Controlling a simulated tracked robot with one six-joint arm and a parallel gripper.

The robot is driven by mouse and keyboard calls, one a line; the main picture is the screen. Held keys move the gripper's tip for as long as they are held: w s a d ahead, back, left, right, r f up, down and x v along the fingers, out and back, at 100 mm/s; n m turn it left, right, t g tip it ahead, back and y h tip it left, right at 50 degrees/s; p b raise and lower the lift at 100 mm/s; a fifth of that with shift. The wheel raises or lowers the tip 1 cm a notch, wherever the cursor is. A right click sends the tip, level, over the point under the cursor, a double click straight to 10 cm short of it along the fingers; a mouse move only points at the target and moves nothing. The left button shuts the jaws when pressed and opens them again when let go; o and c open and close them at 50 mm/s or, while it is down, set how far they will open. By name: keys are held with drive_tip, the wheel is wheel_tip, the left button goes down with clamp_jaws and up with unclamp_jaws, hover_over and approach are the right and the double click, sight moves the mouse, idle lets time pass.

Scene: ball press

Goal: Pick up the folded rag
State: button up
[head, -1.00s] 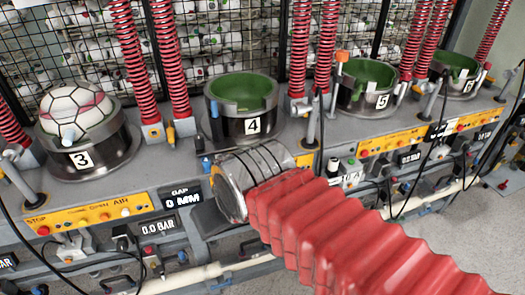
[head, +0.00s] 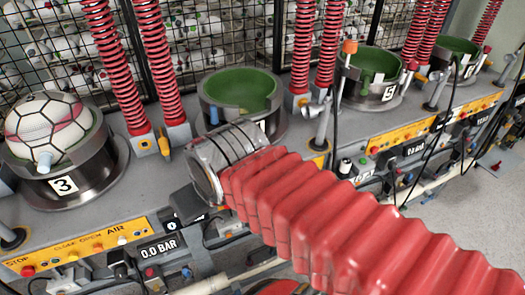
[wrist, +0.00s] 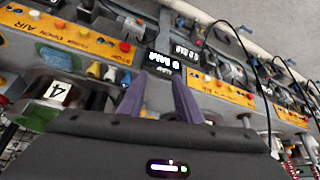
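The fingers cannot be made out there. The arm hides part of the bench and the panel below press 4.
Press 3 (head: 88,180) holds a white ball (head: 48,122) with black lines and a pink band. Press 5 (head: 376,70) has an open green cup. Red springs, levers, dark cables and yellow control panels (head: 80,249) crowd the bench. Bare floor (head: 478,215) shows at right.

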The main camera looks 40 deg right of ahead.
drive_tip(key=shift+w, duration=0.25)
drive_tip(key=shift+o, duration=0.5)
drive_tip(key=o, duration=0.3)
drive_tip(key=shift+w+d+r, duration=0.2)
drive_tip(key=shift+w+d, duration=0.05)
drive_tip(key=shift+d, duration=0.05)
drive_tip(key=o, duration=0.8)
drive_tip(key=w+d+r, duration=0.1)
drive_tip(key=w+d, duration=0.1)
drive_tip(key=d, duration=0.2)
drive_tip(key=w+d+r+m+g, duration=0.1)
drive_tip(key=w+d, duration=0.1)
drive_tip(key=d, duration=0.2)
drive_tip(key=w+d+r+m+g+h, duration=0.1)
drive_tip(key=w+d, duration=0.1)
drive_tip(key=d, duration=0.2)
drive_tip(key=shift+w+d+r, duration=0.15)
drive_tip(key=shift+d+r, duration=0.15)
drive_tip(key=shift+d, duration=0.1)
drive_tip(key=shift+m+g+y, duration=0.3)
drive_tip(key=shift+m+g, duration=0.3)
drive_tip(key=shift+g, duration=0.3)
drive_tip(key=d, duration=0.4)
drive_tip(key=w+d, duration=0.1)
drive_tip(key=d, duration=0.8)
drive_tip(key=shift+w+d, duration=0.15)
drive_tip(key=shift+d, duration=0.15)
